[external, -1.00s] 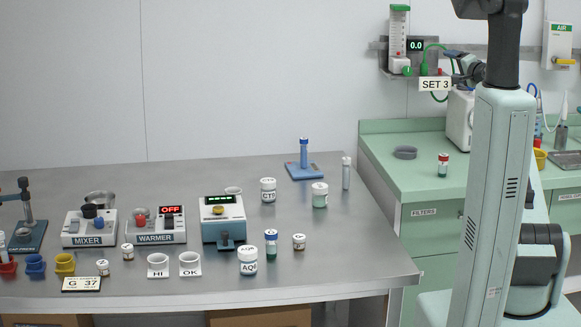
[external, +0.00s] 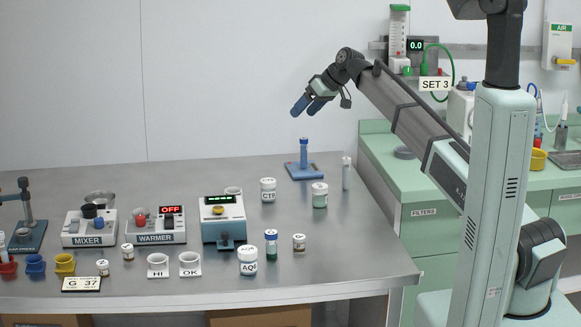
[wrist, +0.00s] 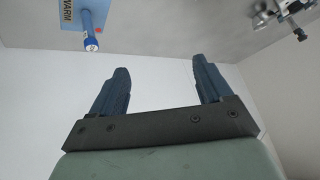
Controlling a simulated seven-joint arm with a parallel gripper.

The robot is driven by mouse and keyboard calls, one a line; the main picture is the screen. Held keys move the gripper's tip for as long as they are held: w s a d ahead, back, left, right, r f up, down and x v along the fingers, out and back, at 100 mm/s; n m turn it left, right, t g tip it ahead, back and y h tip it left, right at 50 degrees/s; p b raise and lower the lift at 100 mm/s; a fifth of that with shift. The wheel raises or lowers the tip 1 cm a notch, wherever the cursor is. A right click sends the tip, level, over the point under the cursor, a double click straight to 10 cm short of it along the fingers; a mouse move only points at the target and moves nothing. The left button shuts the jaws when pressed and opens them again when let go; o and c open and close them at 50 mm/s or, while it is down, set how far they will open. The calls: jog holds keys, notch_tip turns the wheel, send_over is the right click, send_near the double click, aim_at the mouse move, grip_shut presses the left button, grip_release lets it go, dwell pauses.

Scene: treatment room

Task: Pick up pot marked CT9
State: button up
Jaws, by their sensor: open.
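The pot marked CT9 (external: 268,190) is white with a white lid and stands upright at the back right of the steel table, its lettering small in the external view. My gripper (external: 305,110) is in the air above the table's back edge, up and to the right of the pot and apart from it. In the wrist view my gripper (wrist: 160,78) has its two dark blue fingers spread with nothing between them. I cannot make out the pot in the wrist view.
Right of the pot are a green-banded pot (external: 320,195) and a slim tube (external: 346,173).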

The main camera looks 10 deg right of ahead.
aim_at(269, 180)
jog(key=s+a+f+n+g+h, duration=0.2)
jog(key=s+a+f+n+h, duration=0.15)
jog(key=a, duration=0.25)
jog(key=s+a+f+n+g+h, duration=0.2)
jog(key=s+a+f+n+h, duration=0.1)
jog(key=a+f+n, duration=0.2)
jog(key=shift+m+h, duration=0.25)
jog(key=f, duration=0.7)
jog(key=shift+w+a+f, duration=0.15)
jog(key=shift+a+f, duration=0.05)
jog(key=shift+f, duration=0.2)
jog(key=shift+a+f, duration=0.15)
jog(key=shift+f, duration=1.3)
jog(key=shift+a+f, duration=0.15)
jog(key=shift+f, duration=1.3)
jog(key=shift+c, duration=0.3)
jog(key=c, duration=1.1)
